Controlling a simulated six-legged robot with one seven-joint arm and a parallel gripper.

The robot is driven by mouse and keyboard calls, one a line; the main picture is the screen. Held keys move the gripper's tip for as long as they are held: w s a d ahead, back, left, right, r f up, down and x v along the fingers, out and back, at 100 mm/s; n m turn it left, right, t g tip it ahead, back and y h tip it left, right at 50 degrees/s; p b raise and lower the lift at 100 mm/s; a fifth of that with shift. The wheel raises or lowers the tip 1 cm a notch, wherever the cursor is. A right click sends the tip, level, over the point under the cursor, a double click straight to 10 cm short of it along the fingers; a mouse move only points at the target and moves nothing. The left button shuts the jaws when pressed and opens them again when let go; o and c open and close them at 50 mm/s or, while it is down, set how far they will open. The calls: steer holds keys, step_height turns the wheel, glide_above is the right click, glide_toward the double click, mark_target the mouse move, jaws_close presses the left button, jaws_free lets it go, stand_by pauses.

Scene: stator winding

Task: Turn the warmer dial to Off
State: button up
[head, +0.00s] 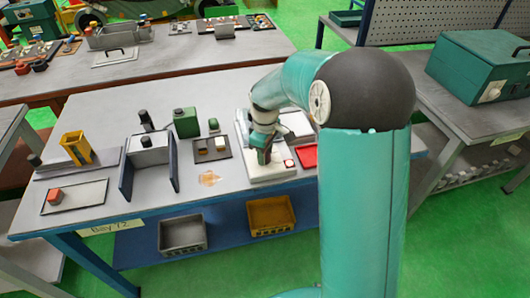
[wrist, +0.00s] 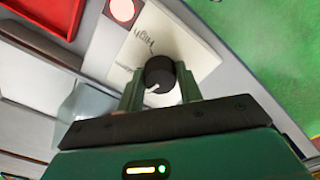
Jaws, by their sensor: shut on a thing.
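The warmer dial (wrist: 160,72) is a round black knob with a white pointer mark, on a pale panel (wrist: 180,30) with handwritten-looking lettering, of which "High" is partly readable. In the wrist view the pointer is on the side of the knob toward my gripper, slightly left. My gripper (wrist: 161,86) is shut on the dial, one green finger on each side. In the head view my gripper (head: 264,156) is low over the white warmer (head: 270,178), and the dial is hidden there.
A red tray (head: 306,157) lies right of the warmer. A small tray (head: 226,154), a green canister (head: 186,122) and a grey bracket (head: 148,157) stand to the left. The bench front is mostly clear.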

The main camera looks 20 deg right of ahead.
steer(key=shift+w+n, duration=0.1)
steer(key=shift+n, duration=1.3)
steer(key=o, duration=1)
step_height(320, 180, up, 14)
steer(key=shift+f, duration=0.1)
